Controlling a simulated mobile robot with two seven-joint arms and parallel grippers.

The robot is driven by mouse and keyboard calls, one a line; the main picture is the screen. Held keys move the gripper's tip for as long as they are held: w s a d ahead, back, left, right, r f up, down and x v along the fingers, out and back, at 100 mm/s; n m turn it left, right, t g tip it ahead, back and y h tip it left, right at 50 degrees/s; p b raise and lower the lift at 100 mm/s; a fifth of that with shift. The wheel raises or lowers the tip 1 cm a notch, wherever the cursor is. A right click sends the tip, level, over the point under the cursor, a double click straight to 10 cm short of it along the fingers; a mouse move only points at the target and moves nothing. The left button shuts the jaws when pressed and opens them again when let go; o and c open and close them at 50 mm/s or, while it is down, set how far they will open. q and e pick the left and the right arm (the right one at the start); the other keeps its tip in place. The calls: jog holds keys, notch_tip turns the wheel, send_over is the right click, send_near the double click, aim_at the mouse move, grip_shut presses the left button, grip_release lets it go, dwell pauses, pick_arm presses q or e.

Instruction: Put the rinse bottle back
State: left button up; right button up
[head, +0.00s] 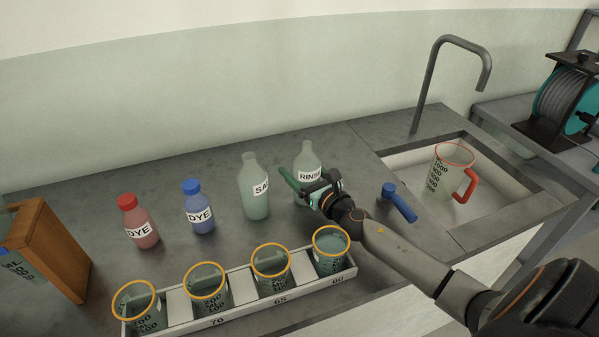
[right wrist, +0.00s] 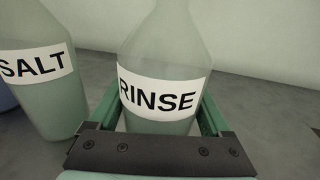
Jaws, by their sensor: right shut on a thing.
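The rinse bottle (head: 307,160) is a pale green, see-through bottle with a white RINSE label, upright at the back of the bench, right of the salt bottle. In the right wrist view the rinse bottle (right wrist: 165,60) stands between the green fingers. My right gripper (head: 302,181) is shut on its lower body; in the right wrist view the fingers (right wrist: 160,118) lie on both sides of it. Whether its base touches the bench is hard to tell, as the gripper hides part of it. My left gripper is not in view.
The salt bottle (head: 254,190) stands close left, with blue (head: 199,212) and red (head: 140,227) dye bottles further left. A rack (head: 252,294) of beakers lies in front.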

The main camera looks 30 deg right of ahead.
aim_at(306, 172)
jog(key=shift+f, duration=0.15)
jog(key=o, duration=1.2)
jog(key=shift+r, duration=0.4)
jog(key=s, duration=0.6)
jog(key=shift+s+f+b, duration=0.2)
jog(key=shift+s+b, duration=0.05)
jog(key=shift+b, duration=0.1)
jog(key=shift+s, duration=0.55)
